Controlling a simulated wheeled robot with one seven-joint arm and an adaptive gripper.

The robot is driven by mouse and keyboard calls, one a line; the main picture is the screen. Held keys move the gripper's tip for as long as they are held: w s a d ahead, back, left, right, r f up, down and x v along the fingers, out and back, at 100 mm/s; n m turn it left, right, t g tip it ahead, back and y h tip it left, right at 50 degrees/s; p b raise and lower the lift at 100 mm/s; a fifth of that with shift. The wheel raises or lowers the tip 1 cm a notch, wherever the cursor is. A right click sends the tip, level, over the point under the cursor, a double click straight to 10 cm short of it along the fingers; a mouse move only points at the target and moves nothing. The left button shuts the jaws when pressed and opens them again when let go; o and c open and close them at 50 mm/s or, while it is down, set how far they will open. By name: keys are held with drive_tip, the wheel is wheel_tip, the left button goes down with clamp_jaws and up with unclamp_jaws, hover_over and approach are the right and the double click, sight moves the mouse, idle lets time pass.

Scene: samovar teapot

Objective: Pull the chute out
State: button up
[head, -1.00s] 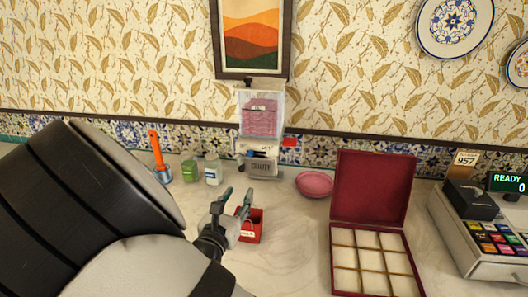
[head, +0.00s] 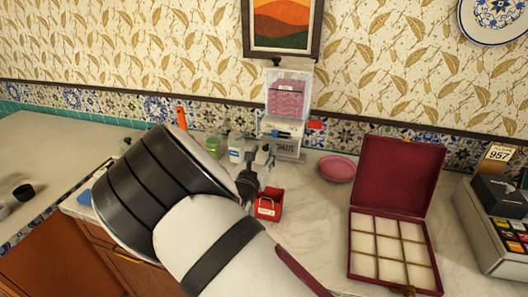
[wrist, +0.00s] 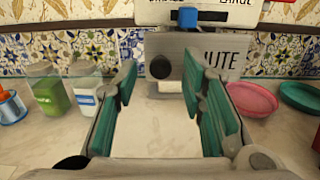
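The dispenser (head: 290,95) stands against the back wall, with a clear hopper of pink pieces on a pale base. The chute (head: 286,147) is the grey front part low on this base, with dark lettering. In the wrist view the chute (wrist: 226,60) has a round black knob (wrist: 160,67). A blue tab (wrist: 188,17) sits above it. My gripper (head: 256,160) is open and empty, just in front of the base. In the wrist view my gripper (wrist: 160,85) has its teal-padded fingers apart, with the knob between their tips in the picture. I cannot tell whether they touch it.
A red scoop box (head: 268,205) stands just right of my gripper. Green (head: 213,146) and white (head: 236,150) jars stand left of the dispenser.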

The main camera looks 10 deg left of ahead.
drive_tip(key=shift+w, duration=0.55)
clamp_jaws()
drive_tip(key=s+p, duration=0.6)
drive_tip(key=s, duration=0.9)
drive_tip(key=shift+s+a, duration=0.2)
drive_tip(key=shift+a, duration=0.05)
unclamp_jaws()
drive_tip(key=shift+s, duration=0.15)
